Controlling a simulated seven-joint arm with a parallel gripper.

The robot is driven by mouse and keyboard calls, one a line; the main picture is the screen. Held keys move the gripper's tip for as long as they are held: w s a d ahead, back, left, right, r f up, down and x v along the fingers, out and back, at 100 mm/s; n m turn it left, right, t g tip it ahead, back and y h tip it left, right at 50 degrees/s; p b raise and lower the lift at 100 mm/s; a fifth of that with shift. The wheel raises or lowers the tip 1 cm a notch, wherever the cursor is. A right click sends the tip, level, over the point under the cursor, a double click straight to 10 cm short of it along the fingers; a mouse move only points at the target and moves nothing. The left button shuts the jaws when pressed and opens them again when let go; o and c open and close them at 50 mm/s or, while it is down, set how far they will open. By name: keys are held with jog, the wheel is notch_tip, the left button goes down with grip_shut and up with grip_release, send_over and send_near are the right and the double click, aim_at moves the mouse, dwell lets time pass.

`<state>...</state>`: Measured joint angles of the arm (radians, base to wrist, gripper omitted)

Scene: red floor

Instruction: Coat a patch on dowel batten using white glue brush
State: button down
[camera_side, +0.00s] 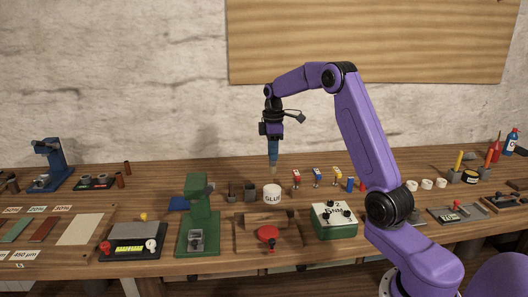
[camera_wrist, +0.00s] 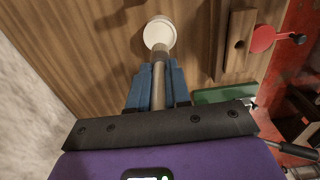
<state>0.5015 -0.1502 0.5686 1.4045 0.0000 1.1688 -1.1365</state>
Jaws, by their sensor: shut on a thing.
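My gripper (camera_side: 273,158) has blue fingers and points down above the glue pot. It is shut on the white glue brush (camera_side: 273,170), whose pale tip hangs below the fingers. In the wrist view the gripper (camera_wrist: 156,72) grips the brush's rod-like handle (camera_wrist: 158,88), and the brush's far end overlaps the white pot. The white pot marked GLUE (camera_side: 272,194) stands on the bench below the brush, apart from it in the side view. The dowel batten (camera_side: 266,217) appears to be the wooden piece in a wooden holder just in front of the pot; it also shows in the wrist view (camera_wrist: 238,45).
A red round knob (camera_side: 267,233) sits at the holder's front. A green press (camera_side: 197,220) stands left and a green-white meter box (camera_side: 334,220) right. Small coloured items (camera_side: 319,174) stand behind the box. The air around the brush looks clear.

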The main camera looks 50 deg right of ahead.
aim_at(273, 168)
jog(key=shift+f, duration=2.85)
jog(key=shift+f, duration=0.65)
jog(key=shift+r, duration=0.15)
jog(key=shift+r, duration=3.45)
